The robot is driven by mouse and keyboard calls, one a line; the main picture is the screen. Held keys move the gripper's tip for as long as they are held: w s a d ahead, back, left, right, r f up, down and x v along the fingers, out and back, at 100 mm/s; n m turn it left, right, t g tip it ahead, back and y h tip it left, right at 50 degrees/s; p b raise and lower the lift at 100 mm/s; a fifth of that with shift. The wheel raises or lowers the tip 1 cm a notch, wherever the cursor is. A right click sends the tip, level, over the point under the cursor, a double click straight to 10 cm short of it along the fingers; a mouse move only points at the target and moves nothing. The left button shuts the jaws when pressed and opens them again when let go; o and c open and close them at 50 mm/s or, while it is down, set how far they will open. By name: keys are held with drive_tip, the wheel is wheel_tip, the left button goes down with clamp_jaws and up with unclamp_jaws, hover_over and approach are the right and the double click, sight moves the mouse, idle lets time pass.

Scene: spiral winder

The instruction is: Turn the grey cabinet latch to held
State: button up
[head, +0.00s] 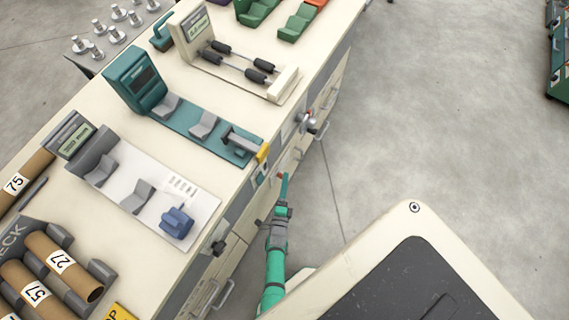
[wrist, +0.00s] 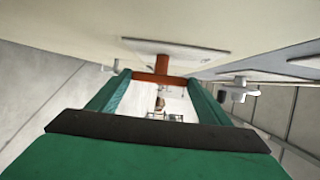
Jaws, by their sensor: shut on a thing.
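My gripper (head: 284,182) is at the front face of the long cream bench cabinet (head: 235,262). In the wrist view, its two green fingers (wrist: 159,88) reach forward on either side of an orange-brown handle (wrist: 158,68). The handle is T-shaped and stands out from a flat pale grey plate (wrist: 178,50) on the cabinet face. My gripper is shut on this handle. In the head view the handle is mostly hidden by the fingers. I cannot tell from its colour whether it is the grey cabinet latch, nor read its marked position.
A grey-white fitting (wrist: 236,92) sticks out right of the fingers. The benchtop carries a teal machine (head: 130,78), a blue block (head: 177,222) and cardboard rolls (head: 62,262). The floor (head: 400,120) to the right is clear.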

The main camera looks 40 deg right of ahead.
drive_tip(key=shift+d+f+t+h, duration=0.1)
drive_tip(key=shift+f+t+h, duration=0.05)
drive_tip(key=shift+t+h, duration=0.25)
idle(0.4)
drive_tip(key=o, duration=1)
drive_tip(key=shift+o, duration=0.2)
drive_tip(key=v, duration=1.1)
drive_tip(key=shift+d, duration=0.1)
drive_tip(key=shift+n, duration=0.3)
